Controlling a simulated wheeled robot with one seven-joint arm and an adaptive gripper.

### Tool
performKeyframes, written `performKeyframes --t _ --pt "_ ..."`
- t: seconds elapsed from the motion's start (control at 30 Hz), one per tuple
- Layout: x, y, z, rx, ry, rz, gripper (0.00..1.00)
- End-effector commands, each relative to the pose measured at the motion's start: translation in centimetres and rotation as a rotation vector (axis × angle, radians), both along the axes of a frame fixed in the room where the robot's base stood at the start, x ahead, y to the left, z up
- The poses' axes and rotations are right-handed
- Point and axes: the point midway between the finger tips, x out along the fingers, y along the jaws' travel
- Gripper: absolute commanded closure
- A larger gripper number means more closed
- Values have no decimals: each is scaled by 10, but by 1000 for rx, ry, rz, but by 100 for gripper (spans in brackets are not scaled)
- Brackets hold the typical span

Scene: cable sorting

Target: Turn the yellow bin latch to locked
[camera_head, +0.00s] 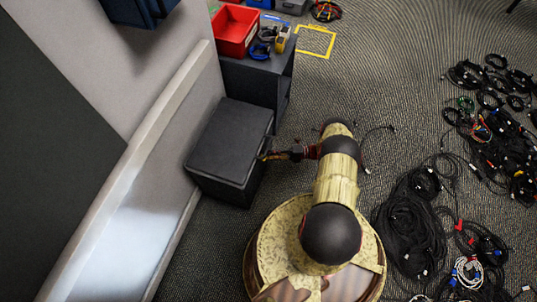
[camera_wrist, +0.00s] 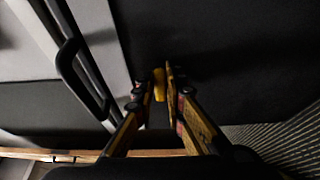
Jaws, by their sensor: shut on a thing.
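A dark lidded bin (camera_head: 230,145) stands on the floor against the wall, its lid closed. My gripper (camera_head: 268,156) reaches to its right side from my arm. In the wrist view the fingers of my gripper (camera_wrist: 159,92) are shut on a small yellow latch (camera_wrist: 159,80), in front of the dark bin face (camera_wrist: 230,50). The latch is partly hidden between the fingertips. In the head view it is too small to make out clearly. I cannot tell from its angle whether it is locked.
A dark cabinet (camera_head: 284,84) behind the bin carries a red tray (camera_head: 236,30) and coiled cables (camera_head: 262,48). Yellow tape (camera_head: 316,54) marks the floor. Heaps of black cables (camera_head: 410,222) cover the right side. Carpet between the bin and the cables is mostly clear.

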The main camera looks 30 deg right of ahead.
Motion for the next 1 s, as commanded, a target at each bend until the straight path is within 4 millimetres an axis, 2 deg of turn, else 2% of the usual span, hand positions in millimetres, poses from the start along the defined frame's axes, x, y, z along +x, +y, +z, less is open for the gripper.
performKeyframes --t 0.47,0.5,0.6,0.8,1.0 --pt "1 -1 -1 8 9 -4 100" --pt "1 -1 -1 8 9 -4 87" --pt "1 -1 -1 9 9 -3 81" --pt "1 -1 -1 9 8 -2 70" --pt "1 0 -1 9 8 -2 70"
